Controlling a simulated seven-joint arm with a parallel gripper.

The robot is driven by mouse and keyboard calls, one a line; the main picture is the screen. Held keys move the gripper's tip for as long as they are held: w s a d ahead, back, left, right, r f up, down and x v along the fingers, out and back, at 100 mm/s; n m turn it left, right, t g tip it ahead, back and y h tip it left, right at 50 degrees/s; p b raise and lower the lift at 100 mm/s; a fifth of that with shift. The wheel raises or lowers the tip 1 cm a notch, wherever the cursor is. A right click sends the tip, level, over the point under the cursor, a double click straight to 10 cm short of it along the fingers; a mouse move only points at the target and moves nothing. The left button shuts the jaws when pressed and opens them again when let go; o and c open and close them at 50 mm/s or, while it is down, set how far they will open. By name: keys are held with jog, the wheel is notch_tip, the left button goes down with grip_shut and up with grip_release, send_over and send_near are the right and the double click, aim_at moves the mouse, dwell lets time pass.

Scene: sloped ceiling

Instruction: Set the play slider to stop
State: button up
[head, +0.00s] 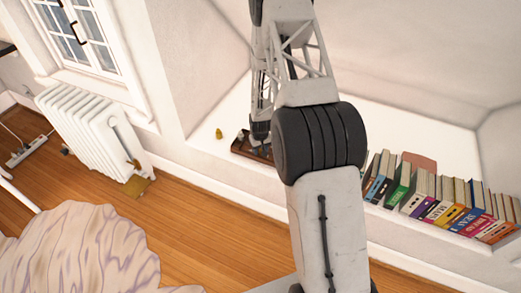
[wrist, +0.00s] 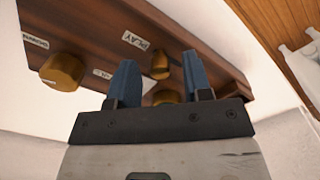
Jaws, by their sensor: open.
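A dark wooden control box (wrist: 95,25) with brass knobs fills the upper wrist view. A white label reading PLAY (wrist: 136,40) is on its face. A small brass knob (wrist: 160,65), perhaps the play slider, is right of that label, between my fingertips in the picture. My gripper (wrist: 158,62) is open, with blue fingers; I cannot tell if they touch the knob. Another brass knob (wrist: 166,97) is partly hidden behind the gripper body. In the head view the box (head: 241,147) sits on the white ledge, partly hidden by my arm.
A larger brass knob (wrist: 62,71) stands out at the box's left. A small yellow object (head: 219,133) is on the ledge left of the box. A row of books (head: 440,200) lines the ledge at right. A white radiator (head: 92,130) stands at left.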

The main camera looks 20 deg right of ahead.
jog(key=shift+c, duration=0.3)
grip_shut()
jog(key=shift+w+a, duration=1)
jog(key=shift+o, duration=0.3)
grip_release()
